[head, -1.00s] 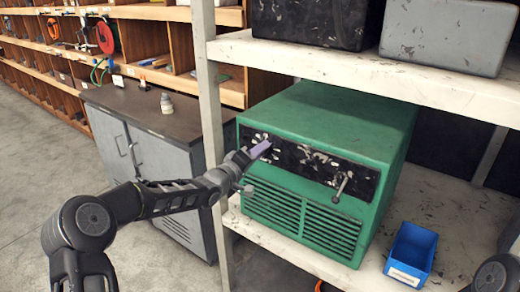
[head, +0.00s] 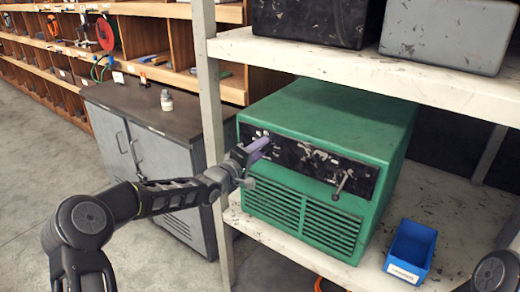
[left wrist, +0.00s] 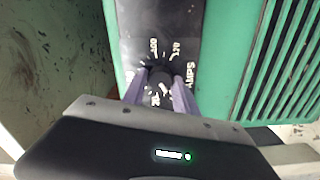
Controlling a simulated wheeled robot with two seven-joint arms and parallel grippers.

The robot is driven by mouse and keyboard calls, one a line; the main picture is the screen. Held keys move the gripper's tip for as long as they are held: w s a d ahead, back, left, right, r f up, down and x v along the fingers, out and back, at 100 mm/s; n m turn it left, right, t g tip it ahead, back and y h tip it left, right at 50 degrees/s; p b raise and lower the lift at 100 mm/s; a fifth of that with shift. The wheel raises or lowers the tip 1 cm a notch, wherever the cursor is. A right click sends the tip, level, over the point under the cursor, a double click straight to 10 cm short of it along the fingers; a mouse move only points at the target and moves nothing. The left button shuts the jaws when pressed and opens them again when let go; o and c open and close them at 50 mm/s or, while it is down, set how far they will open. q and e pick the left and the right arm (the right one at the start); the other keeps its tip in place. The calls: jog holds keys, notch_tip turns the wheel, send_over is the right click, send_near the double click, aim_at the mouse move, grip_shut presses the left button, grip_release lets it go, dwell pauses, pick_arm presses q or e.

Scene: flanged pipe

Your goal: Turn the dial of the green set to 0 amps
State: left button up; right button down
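The green set (head: 320,105) sits on the lower shelf, with a black front panel carrying white marks. Its dial (left wrist: 160,76) shows as a dark knob in the left wrist view, with 100, 120 and AMPS printed around it. My left gripper (head: 262,145) is at the left part of the panel. In the left wrist view its two purple fingers (left wrist: 161,88) stand one on each side of the knob; whether they touch it is not clear. My right gripper is out of view; only part of the right arm shows at the lower right.
A blue bin (head: 411,250) stands on the shelf right of the set. A shelf post (head: 212,110) rises close beside my left arm. A small lever (head: 342,184) sticks out at the panel's right. A grey cabinet (head: 150,160) with a bottle (head: 166,100) stands left.

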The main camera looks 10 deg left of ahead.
pick_arm(q)
jog(key=o, duration=0.3)
jog(key=b+v, duration=0.2)
jog(key=v, duration=0.6)
dwell(0.4)
